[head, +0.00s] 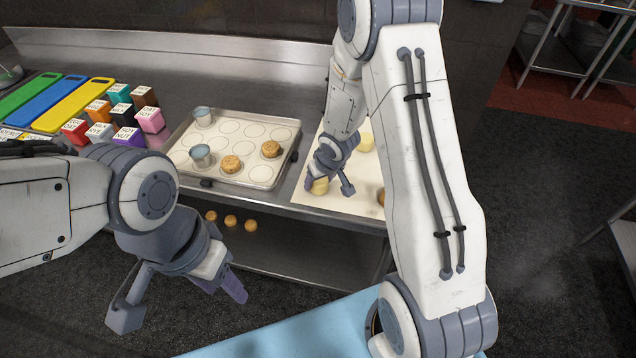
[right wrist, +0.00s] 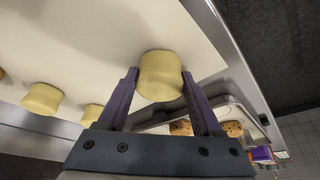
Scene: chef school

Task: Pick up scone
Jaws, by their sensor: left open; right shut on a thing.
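A pale, round scone (head: 320,187) sits on the cream sheet near the counter's front edge. My right gripper (head: 330,186) is down at it. In the right wrist view the scone (right wrist: 160,78) is between the two purple fingers (right wrist: 158,85), which are shut on it. Another pale scone (head: 366,142) lies further back on the sheet, and more pale scones (right wrist: 42,98) show in the right wrist view. My left gripper (head: 180,305) is open and empty, in front of the counter.
Small round buns (head: 230,221) show below the counter edge.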

